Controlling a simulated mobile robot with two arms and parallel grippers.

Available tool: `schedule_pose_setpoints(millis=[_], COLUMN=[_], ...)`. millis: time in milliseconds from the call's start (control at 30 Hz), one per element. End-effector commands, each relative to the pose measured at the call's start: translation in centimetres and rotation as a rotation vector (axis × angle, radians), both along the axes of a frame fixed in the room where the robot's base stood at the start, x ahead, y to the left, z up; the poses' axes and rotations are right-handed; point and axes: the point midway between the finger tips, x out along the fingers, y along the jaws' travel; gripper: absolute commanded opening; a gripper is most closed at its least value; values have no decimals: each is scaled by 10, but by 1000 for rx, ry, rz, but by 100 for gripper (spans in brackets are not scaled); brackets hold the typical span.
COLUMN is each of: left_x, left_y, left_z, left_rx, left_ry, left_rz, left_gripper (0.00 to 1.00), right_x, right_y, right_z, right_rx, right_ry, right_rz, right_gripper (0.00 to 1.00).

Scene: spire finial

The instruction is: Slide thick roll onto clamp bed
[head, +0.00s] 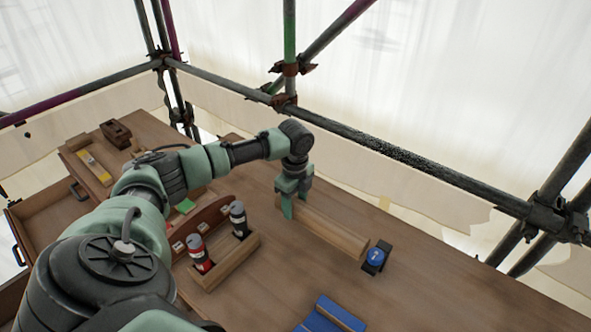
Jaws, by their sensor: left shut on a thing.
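A long pale wooden bar (335,232), which may be the thick roll, lies on the bench at the centre right. My left gripper (295,203) points down at the bar's far left end and is shut on it, with a finger showing on the near side. The bar's right end is close to a small dark block with a round blue face (375,256). A blue trough-like piece (331,315) lies at the bottom edge, partly cut off. I cannot tell which of these is the clamp bed. My right gripper is not in view.
A wooden holder (236,262) with a red cylinder (199,254) and a dark cylinder (239,219) stands left of the bar. Scaffold tubes (400,155) run behind the bench. An open drawer (50,213) is at the left.

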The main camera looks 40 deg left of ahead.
Motion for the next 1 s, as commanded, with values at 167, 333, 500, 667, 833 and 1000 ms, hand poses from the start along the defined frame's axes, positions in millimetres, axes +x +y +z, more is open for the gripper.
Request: schedule_pose_setpoints(millis=[167,333,500,667,833,1000], left_x=[0,0,1,1,1,2], left_y=[-1,-1,0,-1,-3,-13], left_z=[-26,-56,-91,-110,-114,-114], left_rx=[-1,-1,-1,-2,-2,-2], left_ry=[-1,-1,-1,-3,-3,-2], left_rz=[-1,-1,0,0,-1,-2], left_gripper=[0,0,0,0,0,0], right_x=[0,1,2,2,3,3], right_y=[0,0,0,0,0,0], right_z=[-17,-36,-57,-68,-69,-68], right_rx=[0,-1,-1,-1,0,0], right_ry=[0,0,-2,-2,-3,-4], right_rz=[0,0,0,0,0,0], right_gripper=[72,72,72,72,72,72])
